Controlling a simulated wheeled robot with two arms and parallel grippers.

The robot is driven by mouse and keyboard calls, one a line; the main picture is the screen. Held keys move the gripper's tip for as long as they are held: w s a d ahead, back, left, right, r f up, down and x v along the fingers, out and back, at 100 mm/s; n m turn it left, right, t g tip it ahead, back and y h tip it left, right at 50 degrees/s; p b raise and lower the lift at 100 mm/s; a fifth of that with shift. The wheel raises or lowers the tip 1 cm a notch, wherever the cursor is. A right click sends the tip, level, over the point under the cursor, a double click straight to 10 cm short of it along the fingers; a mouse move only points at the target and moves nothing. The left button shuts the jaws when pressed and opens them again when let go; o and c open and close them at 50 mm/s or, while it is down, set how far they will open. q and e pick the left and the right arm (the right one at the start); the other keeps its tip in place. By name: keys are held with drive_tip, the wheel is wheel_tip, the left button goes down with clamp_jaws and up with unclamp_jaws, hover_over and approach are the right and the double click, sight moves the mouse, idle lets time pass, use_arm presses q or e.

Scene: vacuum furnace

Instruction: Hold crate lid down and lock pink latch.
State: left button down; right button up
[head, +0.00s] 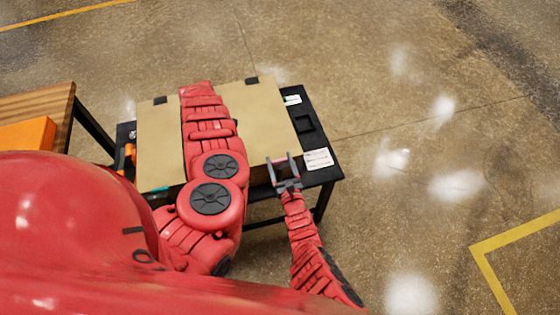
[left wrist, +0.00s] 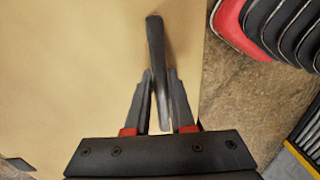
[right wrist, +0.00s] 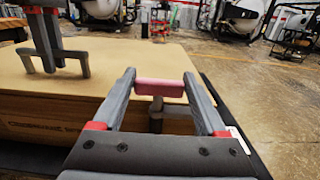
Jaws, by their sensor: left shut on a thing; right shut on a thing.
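The wooden crate's tan lid (head: 265,110) lies flat and looks closed. My left arm reaches across it and hides its middle and my left gripper in the head view. In the left wrist view, my left gripper (left wrist: 161,80) is shut on a dark grey handle (left wrist: 156,45) on the lid. That handle also shows at the left of the right wrist view (right wrist: 52,58). My right gripper (head: 280,158) is at the crate's front right edge. In the right wrist view it is shut on the pink latch (right wrist: 160,88), which spans between its fingertips (right wrist: 162,82).
The crate stands on a black table (head: 325,172) with white labels on its right side. A teal piece (head: 160,189) shows at the crate's front left. A wooden bench (head: 50,103) with an orange item (head: 28,134) is at the left. The floor at the right is clear.

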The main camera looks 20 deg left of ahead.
drive_tip(key=shift+w+d+n+g+y, duration=0.15)
drive_tip(key=shift+w+n+g+y, duration=0.05)
drive_tip(key=shift+n+g+y, duration=0.8)
drive_tip(key=shift+s+n+g+y, duration=0.15)
drive_tip(key=shift+n+g+y, duration=0.35)
drive_tip(key=shift+y, duration=0.3)
drive_tip(key=shift+a, duration=0.2)
drive_tip(key=o, duration=1.3)
drive_tip(key=shift+f, duration=0.1)
